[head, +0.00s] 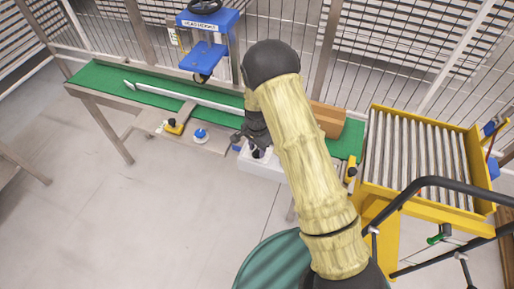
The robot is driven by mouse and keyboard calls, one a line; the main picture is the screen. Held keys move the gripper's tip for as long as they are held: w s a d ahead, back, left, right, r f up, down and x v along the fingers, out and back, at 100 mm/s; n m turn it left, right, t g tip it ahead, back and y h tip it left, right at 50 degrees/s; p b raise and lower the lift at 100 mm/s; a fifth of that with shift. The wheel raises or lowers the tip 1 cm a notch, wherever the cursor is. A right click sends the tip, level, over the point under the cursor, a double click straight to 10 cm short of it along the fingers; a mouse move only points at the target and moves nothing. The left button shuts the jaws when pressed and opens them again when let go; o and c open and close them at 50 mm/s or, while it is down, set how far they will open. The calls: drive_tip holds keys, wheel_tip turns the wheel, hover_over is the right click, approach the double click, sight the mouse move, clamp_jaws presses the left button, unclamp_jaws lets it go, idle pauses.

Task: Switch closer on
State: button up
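A blue machine head (209,37) stands over the green conveyor belt (100,77), with a black wheel on top; I take it to be the closer. On the belt's front side are a yellow switch box with a dark knob (173,127) and a round blue knob (200,135) on a plate. Another yellow switch box (351,170) sits at the belt's right end. Which one switches the closer is not clear. My gripper (256,150) points down just over a white box (262,171) at the belt's front edge. Its fingers are small and dark; contact cannot be told.
A brown carton (328,119) lies on the belt, partly behind my arm. A yellow-framed roller table (415,157) and a black rail (440,183) stand at the right. Mesh fencing runs behind. The floor (130,200) at front left is clear.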

sight(257, 150)
wheel_tip(257, 150, up, 17)
drive_tip(key=shift+r, duration=0.2)
idle(0.5)
idle(0.3)
drive_tip(key=s+d+r+n+t+p, duration=0.1)
drive_tip(key=s+d+r+n+p, duration=0.3)
drive_tip(key=s+d+r, duration=0.3)
drive_tip(key=s+d+r+n+t+p, duration=0.1)
drive_tip(key=s+d+r+n+p, duration=0.3)
drive_tip(key=s+d+r, duration=0.3)
drive_tip(key=s+d+p, duration=0.1)
drive_tip(key=s, duration=0.4)
drive_tip(key=shift+s+r+n+t, duration=0.3)
drive_tip(key=shift+d, duration=0.1)
idle(1.1)
